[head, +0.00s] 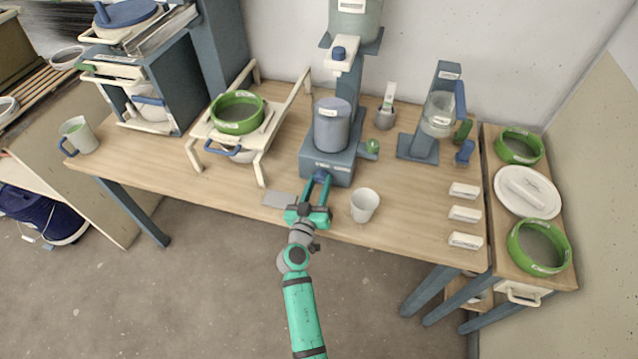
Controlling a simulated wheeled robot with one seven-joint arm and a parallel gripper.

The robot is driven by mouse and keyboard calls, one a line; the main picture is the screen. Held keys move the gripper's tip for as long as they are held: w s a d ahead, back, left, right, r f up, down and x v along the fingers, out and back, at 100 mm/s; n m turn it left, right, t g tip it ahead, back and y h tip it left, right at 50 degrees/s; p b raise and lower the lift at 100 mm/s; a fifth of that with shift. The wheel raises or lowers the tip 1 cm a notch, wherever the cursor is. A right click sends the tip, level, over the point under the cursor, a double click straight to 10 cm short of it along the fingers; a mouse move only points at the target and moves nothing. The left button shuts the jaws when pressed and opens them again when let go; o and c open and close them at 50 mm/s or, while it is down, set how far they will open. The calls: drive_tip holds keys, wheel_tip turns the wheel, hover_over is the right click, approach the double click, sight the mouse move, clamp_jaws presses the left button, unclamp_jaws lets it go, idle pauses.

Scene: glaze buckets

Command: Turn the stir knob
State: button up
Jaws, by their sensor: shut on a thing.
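A blue-grey stirring machine (328,163) stands near the middle of the table, with a grey labelled pot (332,130) on its base. A small blue knob (321,175) sits low on the front of the base. My green gripper (317,186) reaches in from the table's front edge and is shut on this knob. The fingers partly hide the knob, and its turn angle cannot be read. A green knob (372,147) sticks out at the machine's right side, clear of my gripper.
A white cup (364,205) stands close to the right of my gripper, and a flat grey plate (278,200) lies close to its left. A white stand (262,150) with a green sieve (238,113) is farther left. White labelled blocks (464,214) lie at the right.

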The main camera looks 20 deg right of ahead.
drive_tip(key=shift+n, duration=0.6)
drive_tip(key=o, duration=1)
drive_tip(key=shift+o, duration=0.2)
drive_tip(key=v, duration=1)
drive_tip(key=shift+s+a, duration=0.25)
drive_tip(key=shift+s, duration=0.1)
